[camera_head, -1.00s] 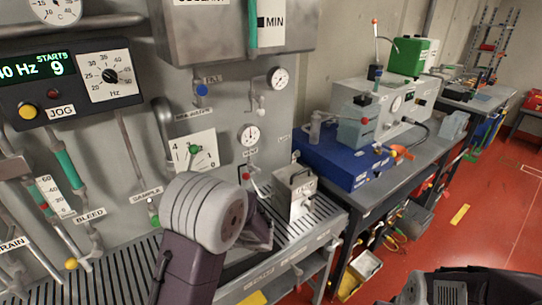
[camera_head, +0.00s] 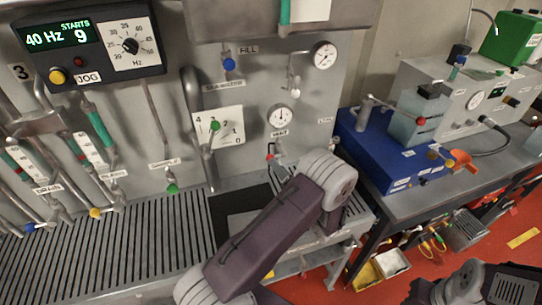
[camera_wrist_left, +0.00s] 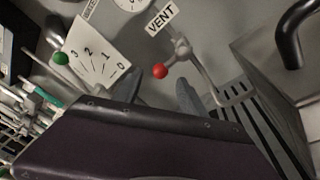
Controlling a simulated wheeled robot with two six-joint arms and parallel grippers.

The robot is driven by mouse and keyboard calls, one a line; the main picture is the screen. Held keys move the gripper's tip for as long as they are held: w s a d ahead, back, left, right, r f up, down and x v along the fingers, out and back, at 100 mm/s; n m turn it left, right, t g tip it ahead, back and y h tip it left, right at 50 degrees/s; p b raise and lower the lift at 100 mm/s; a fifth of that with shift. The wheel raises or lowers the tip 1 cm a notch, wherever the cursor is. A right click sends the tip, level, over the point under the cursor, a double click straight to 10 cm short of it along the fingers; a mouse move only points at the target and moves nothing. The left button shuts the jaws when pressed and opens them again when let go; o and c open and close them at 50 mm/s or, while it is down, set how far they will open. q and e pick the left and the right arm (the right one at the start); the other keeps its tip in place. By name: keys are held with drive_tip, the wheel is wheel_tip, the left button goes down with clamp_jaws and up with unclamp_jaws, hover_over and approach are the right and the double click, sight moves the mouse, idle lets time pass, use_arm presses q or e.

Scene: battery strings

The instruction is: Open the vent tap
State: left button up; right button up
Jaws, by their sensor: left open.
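The vent tap (camera_head: 270,157) has a small red-tipped handle on a grey fitting, low on the panel below a round gauge. In the left wrist view its red knob (camera_wrist_left: 160,71) and fitting show just below the VENT label (camera_wrist_left: 161,19). My left gripper (camera_wrist_left: 160,90) is open, its fingertips a little below the red knob in that picture. I see no contact between them. In the head view my left arm reaches in front of the panel and its wrist hides most of the gripper. Part of my right arm shows at the bottom right; its gripper is not visible.
A grey metal case with a black handle (camera_wrist_left: 289,36) stands close on the right in the wrist view. A green-knobbed valve (camera_head: 215,126) with a dial plate is left of the vent tap. The slatted shelf (camera_head: 120,245) below is bare at left. A blue unit (camera_head: 385,158) stands right.

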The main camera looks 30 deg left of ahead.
sight(277, 156)
use_arm(q)
drive_tip(key=p+x, duration=0.1)
drive_tip(key=x, duration=0.4)
drive_tip(key=shift+w, duration=0.2)
drive_tip(key=shift+w+a, duration=0.1)
drive_tip(key=shift+a, duration=0.5)
drive_tip(key=shift+w+d, duration=0.1)
